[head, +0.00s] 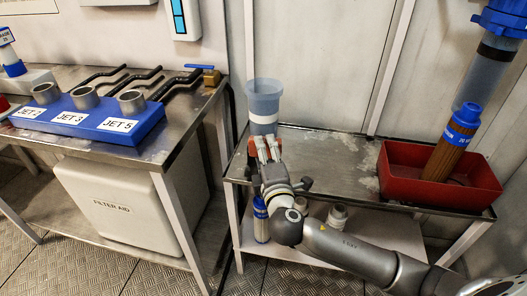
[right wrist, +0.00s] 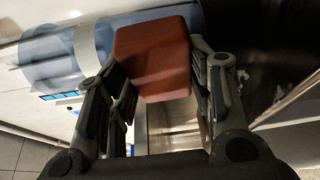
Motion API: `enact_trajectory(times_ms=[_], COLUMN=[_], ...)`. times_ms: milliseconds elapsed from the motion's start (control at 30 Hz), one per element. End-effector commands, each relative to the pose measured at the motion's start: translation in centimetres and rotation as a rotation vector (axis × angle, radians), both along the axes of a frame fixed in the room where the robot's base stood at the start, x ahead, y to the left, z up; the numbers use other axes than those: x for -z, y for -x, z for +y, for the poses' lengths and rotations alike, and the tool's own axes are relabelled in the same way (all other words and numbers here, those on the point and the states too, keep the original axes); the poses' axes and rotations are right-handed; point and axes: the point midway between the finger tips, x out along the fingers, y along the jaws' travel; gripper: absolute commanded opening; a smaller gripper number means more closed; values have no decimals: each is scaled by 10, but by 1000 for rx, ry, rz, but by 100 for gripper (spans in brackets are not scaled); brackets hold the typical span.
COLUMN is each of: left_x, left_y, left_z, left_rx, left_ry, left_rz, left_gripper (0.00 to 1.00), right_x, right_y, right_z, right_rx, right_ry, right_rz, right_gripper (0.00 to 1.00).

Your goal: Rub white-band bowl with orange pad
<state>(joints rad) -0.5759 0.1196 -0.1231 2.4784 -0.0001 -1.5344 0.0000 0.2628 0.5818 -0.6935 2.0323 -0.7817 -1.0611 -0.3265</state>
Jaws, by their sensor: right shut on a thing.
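The white-band bowl (head: 265,90) is a translucent blue cup-shaped housing with a pale band around it. It stands upright at the left end of the right-hand metal table. My right gripper (head: 268,150) is shut on the orange pad (head: 253,146), in front of the bowl's lower part. In the right wrist view the orange pad (right wrist: 152,60) sits between the fingers (right wrist: 160,85), and the bowl (right wrist: 55,60) lies sideways in the picture behind it. The pad overlaps the bowl there; I cannot tell whether they touch. My left gripper is not in view.
A red tray (head: 400,180) on the right of the table holds a brown filter cartridge (head: 450,145). On the left table are a blue rack (head: 95,125) with jet labels and several black bent tools (head: 130,82). The middle of the right-hand table (head: 325,160) is clear.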

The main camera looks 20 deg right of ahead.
Motion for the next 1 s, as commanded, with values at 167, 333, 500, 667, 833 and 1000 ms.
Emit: enact_trajectory(times_ms=[167,333,500,667,833,1000], left_x=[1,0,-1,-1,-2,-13], left_y=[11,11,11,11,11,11], left_z=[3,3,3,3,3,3], left_rx=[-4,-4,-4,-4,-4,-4], left_ry=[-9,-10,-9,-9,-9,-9], left_rz=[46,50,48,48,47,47], left_gripper=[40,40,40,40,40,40], right_x=[0,0,0,0,-1,-11], right_y=[1,-5,-14,-20,-23,-24], right_z=[0,7,20,30,33,33], right_rx=[4,3,2,1,1,0], right_ry=[1,-2,-1,-2,1,1], right_rz=[0,0,0,1,1,1], right_gripper=[29,29,29,29,29,29])
